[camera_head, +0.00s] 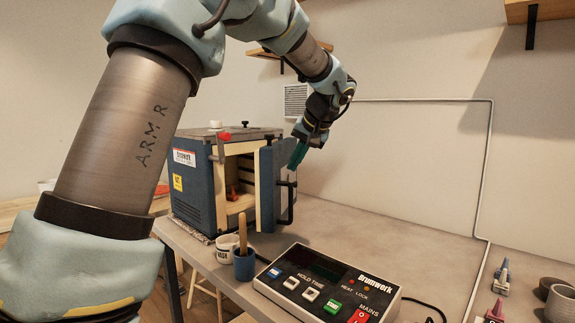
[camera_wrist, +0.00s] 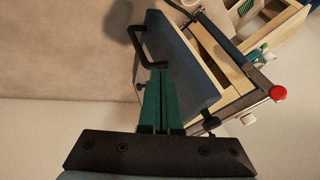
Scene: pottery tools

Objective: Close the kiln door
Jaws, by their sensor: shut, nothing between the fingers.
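The blue kiln (camera_head: 197,185) stands on the bench with its front opening showing a pale lined chamber (camera_head: 238,185). Its blue door (camera_head: 267,185) is swung open on the right side of the opening, with a black bar handle (camera_head: 287,202) on its outer face. My gripper (camera_head: 297,155) is shut and empty, by the top of the door on its outer side. In the wrist view the green fingers (camera_wrist: 160,85) lie together close to the door (camera_wrist: 188,60), near its handle (camera_wrist: 146,45). I cannot tell if they touch it.
A control box (camera_head: 327,283) with buttons sits in front of the kiln. A white mug (camera_head: 228,248) and a blue cup (camera_head: 244,264) with a wooden handle stand near the bench's front edge. Small tools (camera_head: 502,277) and dark rolls lie at right. The bench right of the door is clear.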

